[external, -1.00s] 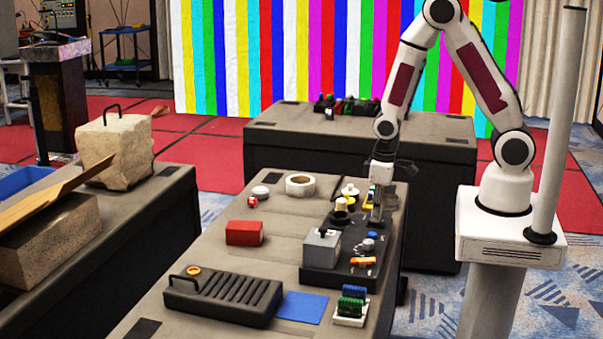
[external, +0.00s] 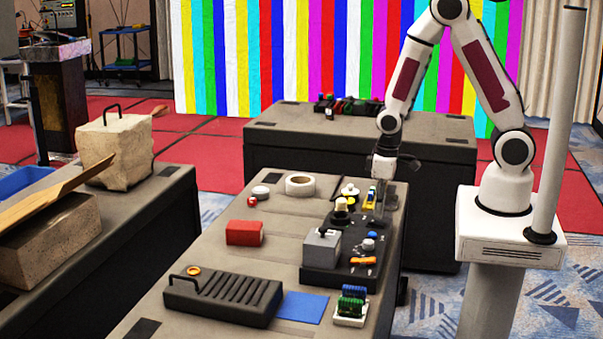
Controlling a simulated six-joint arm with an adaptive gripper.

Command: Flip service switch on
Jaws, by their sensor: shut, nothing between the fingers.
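A black control panel (external: 318,276) lies on the near grey bench. It carries a grey box (external: 321,248) with a small dark knob on top, a blue knob (external: 371,235), an orange part (external: 363,261) and a cream knob (external: 341,204). I cannot tell which of these is the service switch, or its position. My gripper (external: 380,219) points down over the panel's far right part, behind the blue knob. It is shut and holds nothing. Whether its tips touch the panel is too small to tell.
A red block (external: 244,233), a white tape roll (external: 300,185), a black ribbed case (external: 222,300), a blue sheet (external: 302,307) and a green-and-blue connector piece (external: 351,304) lie around the panel. A yellow-and-blue item (external: 370,197) stands close to my gripper. Another bench (external: 360,155) stands behind.

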